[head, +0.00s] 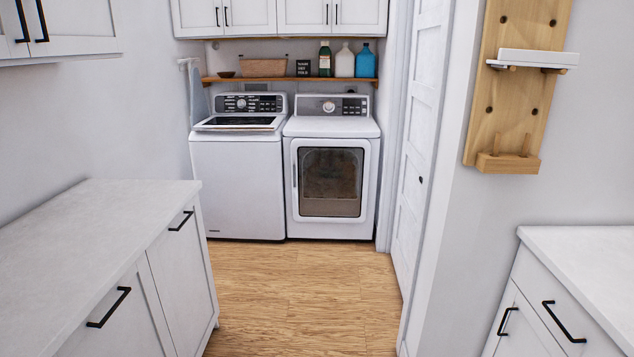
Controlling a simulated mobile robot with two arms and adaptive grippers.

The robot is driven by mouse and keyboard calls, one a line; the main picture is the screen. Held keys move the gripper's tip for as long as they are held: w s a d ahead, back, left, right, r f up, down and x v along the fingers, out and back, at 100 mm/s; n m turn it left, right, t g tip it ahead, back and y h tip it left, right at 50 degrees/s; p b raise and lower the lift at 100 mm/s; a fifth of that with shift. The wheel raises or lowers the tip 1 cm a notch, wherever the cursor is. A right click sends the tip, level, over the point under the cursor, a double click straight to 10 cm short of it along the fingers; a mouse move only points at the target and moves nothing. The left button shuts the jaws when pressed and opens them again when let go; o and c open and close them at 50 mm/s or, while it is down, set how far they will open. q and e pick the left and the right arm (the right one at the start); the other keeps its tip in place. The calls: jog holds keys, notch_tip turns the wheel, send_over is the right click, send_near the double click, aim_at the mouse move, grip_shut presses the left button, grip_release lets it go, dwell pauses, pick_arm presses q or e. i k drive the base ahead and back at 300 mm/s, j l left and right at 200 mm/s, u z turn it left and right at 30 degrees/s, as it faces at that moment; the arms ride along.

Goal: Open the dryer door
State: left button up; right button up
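The dryer (331,130) is the white front-loading machine at the far end of the room, on the right of the pair. Its door (331,220) faces me and looks shut, with a dark glass window (331,182) framed in white. A thin upright handle (295,176) seems to run along the door's left edge. Neither of my grippers shows in the head view.
The top-loading washer (238,185) stands left of the dryer. A counter with cabinets (95,225) fills the left, another counter (585,260) the right front. A white door (416,150) stands right of the dryer. The wood floor (300,290) between is clear.

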aim_at(330, 176)
jog(key=i, duration=3.7)
